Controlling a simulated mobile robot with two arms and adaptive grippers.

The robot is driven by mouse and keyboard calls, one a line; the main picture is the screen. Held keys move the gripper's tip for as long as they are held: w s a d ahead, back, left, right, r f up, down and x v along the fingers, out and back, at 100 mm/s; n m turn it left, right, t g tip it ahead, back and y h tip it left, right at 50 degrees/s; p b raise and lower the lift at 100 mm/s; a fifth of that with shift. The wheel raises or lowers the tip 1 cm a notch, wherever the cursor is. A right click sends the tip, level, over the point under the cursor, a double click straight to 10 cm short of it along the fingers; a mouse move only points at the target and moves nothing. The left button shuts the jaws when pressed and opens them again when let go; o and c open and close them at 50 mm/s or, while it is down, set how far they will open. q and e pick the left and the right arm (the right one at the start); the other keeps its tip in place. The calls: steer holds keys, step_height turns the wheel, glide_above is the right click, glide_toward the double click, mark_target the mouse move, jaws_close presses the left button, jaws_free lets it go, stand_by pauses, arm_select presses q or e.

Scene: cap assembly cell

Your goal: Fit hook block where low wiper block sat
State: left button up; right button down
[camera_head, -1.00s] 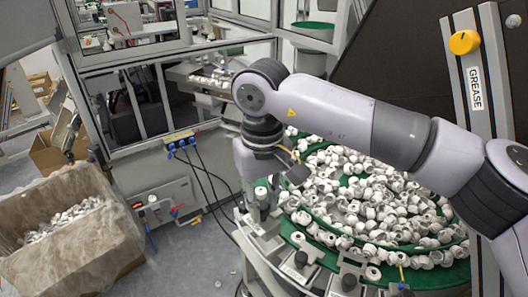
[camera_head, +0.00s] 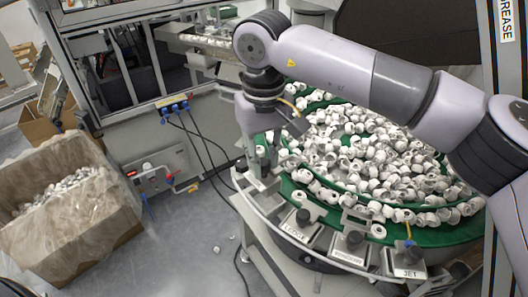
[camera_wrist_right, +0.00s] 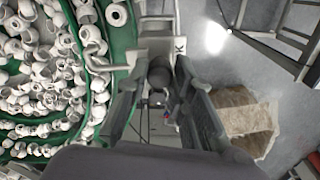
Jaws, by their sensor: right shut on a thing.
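My right gripper (camera_head: 262,150) reaches down at the left rim of the green feeder bowl. In the right wrist view, its two fingers (camera_wrist_right: 163,105) stand either side of a dark grey round knob (camera_wrist_right: 160,75) on a block and are shut on it. A label ending in K shows beside it, so I take this for the hook block. I cannot tell whether the block touches a seat below. Blocks with dark knobs stand along the rim, one (camera_head: 303,217) nearest the gripper and one (camera_head: 354,240) further right. I cannot tell where the low wiper block is. My left gripper is not in view.
The green feeder bowl (camera_head: 455,238) holds many white caps. A block labelled JET (camera_head: 408,260) stands at its front right. A lined carton (camera_head: 110,215) of parts sits on the floor at left. Cables (camera_head: 205,150) hang from a blue connector strip (camera_head: 172,106).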

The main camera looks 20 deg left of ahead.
mark_target(264, 180)
steer(key=shift+f, duration=0.15)
steer(key=shift+f, duration=0.2)
steer(key=shift+f+b, duration=0.1)
steer(key=shift+b, duration=0.2)
steer(key=shift+f, duration=0.4)
steer(key=shift+f+b, duration=1.9)
steer(key=shift+f, duration=0.3)
steer(key=c, duration=1.3)
jaws_free()
steer(key=shift+s, duration=0.1)
step_height(264, 180, up, 12)
steer(key=shift+r, duration=0.1)
